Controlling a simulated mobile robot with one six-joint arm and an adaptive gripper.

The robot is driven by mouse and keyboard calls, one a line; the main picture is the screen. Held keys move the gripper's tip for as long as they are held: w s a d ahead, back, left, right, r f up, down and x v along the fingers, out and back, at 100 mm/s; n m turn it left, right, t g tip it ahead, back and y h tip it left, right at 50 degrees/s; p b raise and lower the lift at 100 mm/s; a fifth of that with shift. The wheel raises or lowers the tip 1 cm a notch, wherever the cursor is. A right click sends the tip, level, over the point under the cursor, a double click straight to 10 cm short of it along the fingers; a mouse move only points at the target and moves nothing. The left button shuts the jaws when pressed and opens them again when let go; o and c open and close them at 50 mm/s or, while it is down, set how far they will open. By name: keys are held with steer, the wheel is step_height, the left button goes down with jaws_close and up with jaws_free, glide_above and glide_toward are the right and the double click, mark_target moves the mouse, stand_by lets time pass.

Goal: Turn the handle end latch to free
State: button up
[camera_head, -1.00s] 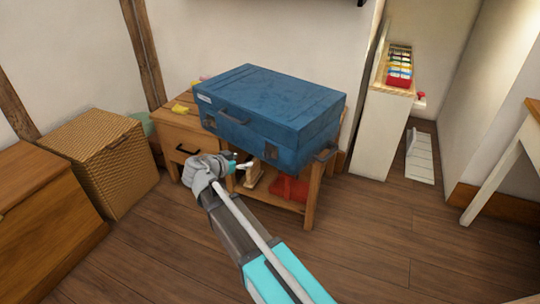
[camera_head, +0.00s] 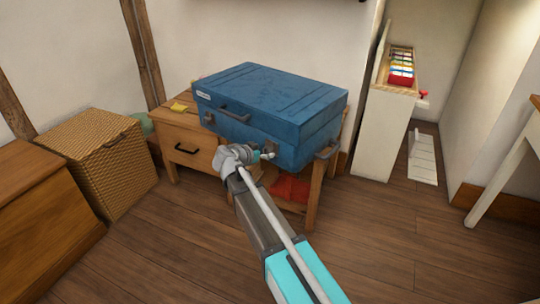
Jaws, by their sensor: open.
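A closed blue case (camera_head: 268,102) lies on a small wooden bedside table (camera_head: 193,133). A dark handle (camera_head: 234,114) is on its front face. One latch (camera_head: 208,118) shows on the front near the left corner. The front's right part, where another latch showed a second ago, is largely hidden behind my arm's end. My gripper (camera_head: 266,154) is just in front of that part of the case, open, with nothing seen between its fingers. I cannot tell whether it touches the case.
A wicker basket (camera_head: 98,166) and a wooden chest (camera_head: 40,215) stand at the left. A red thing (camera_head: 290,188) lies on the table's lower shelf. A white shelf unit (camera_head: 384,130) stands at the right. The floor in front is clear.

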steer(key=shift+x, duration=1)
